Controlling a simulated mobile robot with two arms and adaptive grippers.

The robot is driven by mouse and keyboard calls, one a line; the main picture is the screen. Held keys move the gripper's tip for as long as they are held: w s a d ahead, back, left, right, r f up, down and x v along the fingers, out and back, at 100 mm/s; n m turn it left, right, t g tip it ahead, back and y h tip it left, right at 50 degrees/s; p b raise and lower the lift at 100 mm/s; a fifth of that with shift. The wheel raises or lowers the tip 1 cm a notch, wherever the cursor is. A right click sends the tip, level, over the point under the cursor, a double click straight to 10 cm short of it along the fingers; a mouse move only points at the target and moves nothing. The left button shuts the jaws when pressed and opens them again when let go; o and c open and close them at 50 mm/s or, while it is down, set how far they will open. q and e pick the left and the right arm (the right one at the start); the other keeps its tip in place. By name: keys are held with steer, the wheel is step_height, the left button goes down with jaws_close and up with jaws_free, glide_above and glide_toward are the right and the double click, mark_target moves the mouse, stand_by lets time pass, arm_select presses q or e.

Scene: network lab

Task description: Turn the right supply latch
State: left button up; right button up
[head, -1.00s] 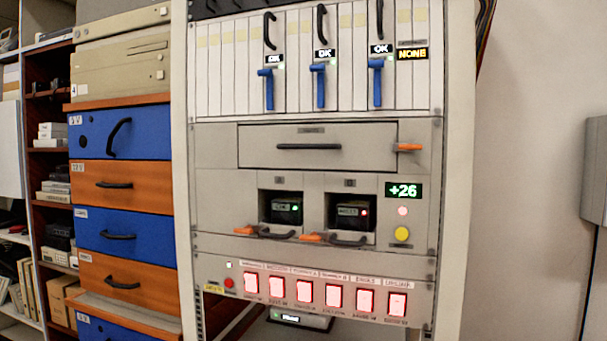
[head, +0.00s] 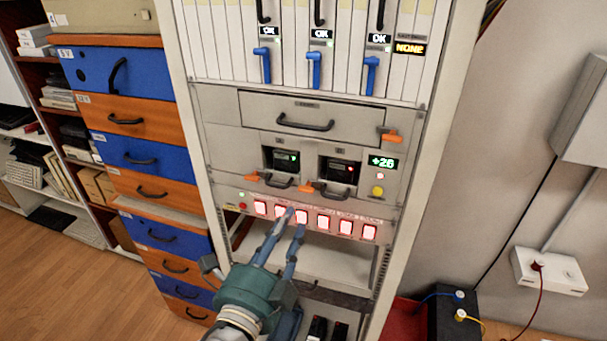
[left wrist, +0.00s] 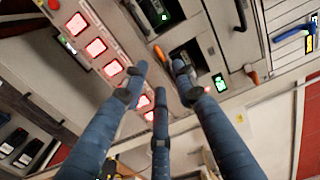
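The right supply latch (head: 305,188) is a small orange lever at the lower left of the right supply bay (head: 340,170), which shows a red light. The latch also shows in the left wrist view (left wrist: 158,52), beyond the fingertips. My left gripper (head: 292,222) is in front of the rack, with its fingers pointing up at the row of lit switches, below the latch. In the left wrist view its fingers (left wrist: 158,75) are spread apart with nothing between them. I see no contact with the latch. My right gripper is out of view.
The left supply bay (head: 281,159) has its own orange latch (head: 251,177). Black handles sit below both bays. Lit red switches (head: 322,222) run just under them. A drawer (head: 310,112) with an orange lever (head: 389,136) is above. Blue and orange drawers (head: 150,155) stand left.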

mark_target(305, 192)
arm_select(q)
steer(key=p+x, duration=0.3)
steer(key=x, duration=0.6)
steer(key=shift+w+d, duration=0.1)
steer(key=shift+w, duration=0.1)
steer(key=shift+w+d+f, duration=0.1)
steer(key=shift+w+d, duration=0.05)
steer(key=shift+w, duration=0.5)
